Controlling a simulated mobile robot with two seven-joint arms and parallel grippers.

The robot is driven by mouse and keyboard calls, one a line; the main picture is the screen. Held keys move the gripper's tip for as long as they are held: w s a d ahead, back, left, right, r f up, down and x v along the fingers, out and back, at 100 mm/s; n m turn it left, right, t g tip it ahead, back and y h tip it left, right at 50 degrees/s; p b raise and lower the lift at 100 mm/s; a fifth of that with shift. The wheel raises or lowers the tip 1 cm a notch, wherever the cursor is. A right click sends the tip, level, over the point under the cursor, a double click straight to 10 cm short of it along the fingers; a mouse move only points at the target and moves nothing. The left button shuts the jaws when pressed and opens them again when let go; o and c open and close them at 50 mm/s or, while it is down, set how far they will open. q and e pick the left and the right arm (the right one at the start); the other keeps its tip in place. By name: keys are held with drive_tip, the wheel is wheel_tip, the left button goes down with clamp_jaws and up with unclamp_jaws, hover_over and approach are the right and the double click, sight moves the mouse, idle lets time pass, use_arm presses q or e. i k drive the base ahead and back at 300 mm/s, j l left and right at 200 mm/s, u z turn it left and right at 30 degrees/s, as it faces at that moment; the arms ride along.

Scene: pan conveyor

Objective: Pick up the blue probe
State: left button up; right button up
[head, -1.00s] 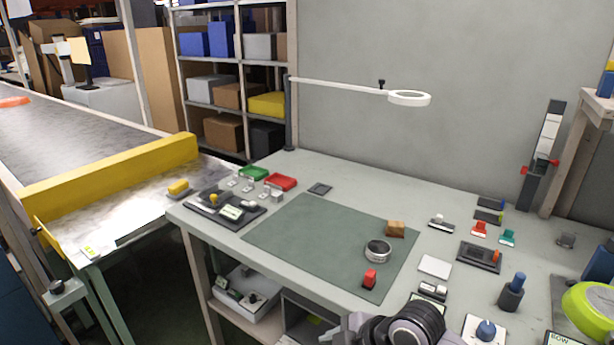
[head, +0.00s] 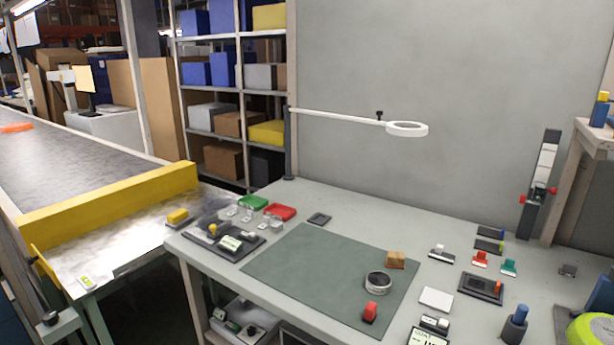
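A blue upright piece (head: 521,312), which looks like the blue probe, stands in a dark round holder (head: 512,330) near the front right of the workbench, in the head view. Only its blue top shows above the holder. The holder's lower part is close to the bottom edge of the picture. Neither of my grippers is in view, so I cannot see where they are relative to the probe.
A green mat (head: 310,270) with a metal ring (head: 378,283) and a red piece (head: 370,311) lies left of the holder. A dark tray (head: 481,288) sits behind it. A green rounded object (head: 592,332) is at right. A ring lamp (head: 407,129) hangs above.

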sight(522, 312)
drive_tip(key=z, duration=1.25)
